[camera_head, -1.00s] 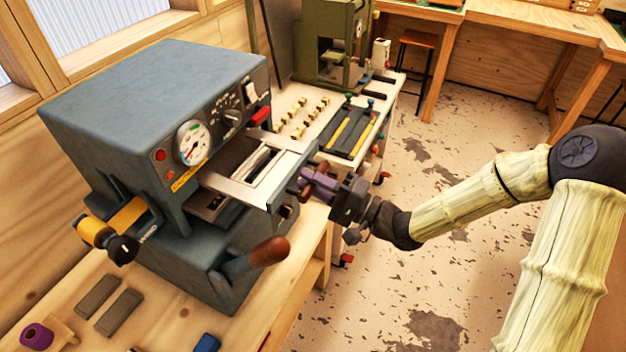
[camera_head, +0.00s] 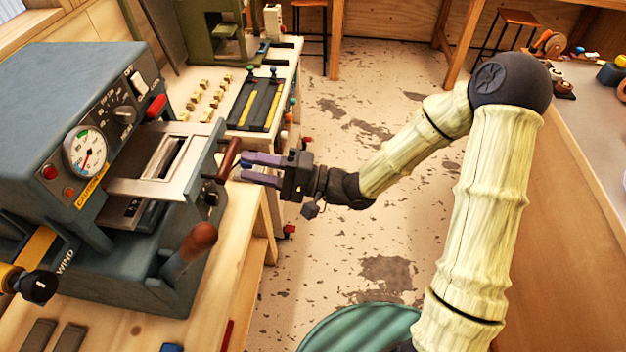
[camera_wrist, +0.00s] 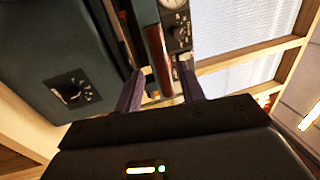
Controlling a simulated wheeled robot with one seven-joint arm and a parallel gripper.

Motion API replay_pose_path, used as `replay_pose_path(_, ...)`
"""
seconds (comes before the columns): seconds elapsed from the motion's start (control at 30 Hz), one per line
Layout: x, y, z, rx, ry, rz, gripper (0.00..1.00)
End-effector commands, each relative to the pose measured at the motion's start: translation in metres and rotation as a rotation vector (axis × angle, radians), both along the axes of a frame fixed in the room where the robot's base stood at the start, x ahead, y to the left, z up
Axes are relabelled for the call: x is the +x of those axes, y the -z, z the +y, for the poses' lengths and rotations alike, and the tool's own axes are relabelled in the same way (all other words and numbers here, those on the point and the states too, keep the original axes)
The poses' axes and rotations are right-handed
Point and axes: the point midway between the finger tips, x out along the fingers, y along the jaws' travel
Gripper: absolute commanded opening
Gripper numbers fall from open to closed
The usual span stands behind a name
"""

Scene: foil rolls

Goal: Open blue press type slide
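The blue-grey press (camera_head: 75,110) stands on the bench at the left in the head view. Its metal slide (camera_head: 185,185) sticks out of the front, with a foil-like strip in its window. A dark red-brown bar handle (camera_head: 229,158) is at the slide's outer end. My gripper (camera_head: 243,167) is just right of this handle, its two purple fingers apart and pointing at it. In the wrist view the fingers are open, and the brown handle (camera_wrist: 161,62) shows beyond and between the tips. Nothing appears held.
A brown-knobbed lever (camera_head: 197,242) projects from the press below the slide. A tray of yellow bars (camera_head: 258,104) and small brass pieces (camera_head: 208,100) lie behind it. Open floor (camera_head: 340,235) is to the right. A green rounded object (camera_head: 365,328) is at the bottom.

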Motion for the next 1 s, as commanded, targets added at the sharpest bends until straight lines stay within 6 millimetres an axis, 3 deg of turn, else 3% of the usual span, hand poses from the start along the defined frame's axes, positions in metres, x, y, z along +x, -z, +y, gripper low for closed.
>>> replay_pose_path(0.5,-0.006,0.021,-0.099,-0.001,0.004,0.0,0.39)
replay_pose_path(0.7,-0.008,0.024,-0.115,-0.001,0.0,0.0,0.39)
replay_pose_path(1.0,-0.008,0.023,-0.115,-0.001,-0.001,0.0,0.39)
